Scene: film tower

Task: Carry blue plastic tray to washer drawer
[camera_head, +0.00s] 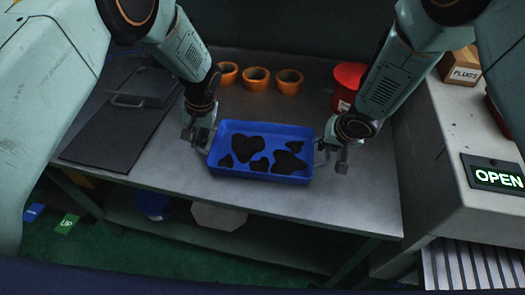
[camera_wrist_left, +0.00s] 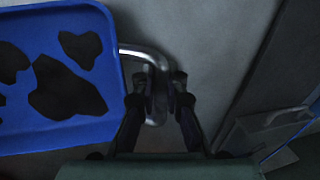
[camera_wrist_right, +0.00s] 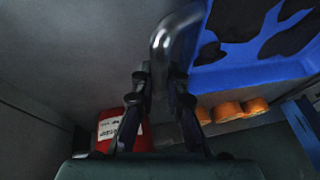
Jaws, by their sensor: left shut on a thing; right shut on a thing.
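The blue plastic tray (camera_head: 262,174) with several black patches is at the middle of the metal table in the head view. It has a metal handle at each end. My left gripper (camera_head: 197,137) is shut on the tray's left handle, and the left wrist view shows the handle (camera_wrist_left: 146,52) between the fingers. My right gripper (camera_head: 335,155) is shut on the right handle, seen in the right wrist view (camera_wrist_right: 168,40). The tray looks roughly level; I cannot tell whether it touches the table. The washer drawer is not clearly identifiable.
Several orange rings (camera_head: 256,79) and a red container (camera_head: 346,88) stand behind the tray on the table (camera_head: 300,205). A dark mat (camera_head: 115,140) lies left. At right are a pale cabinet with an OPEN sign (camera_head: 497,178), a PLUGS box (camera_head: 461,68) and a ribbed panel (camera_head: 475,265).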

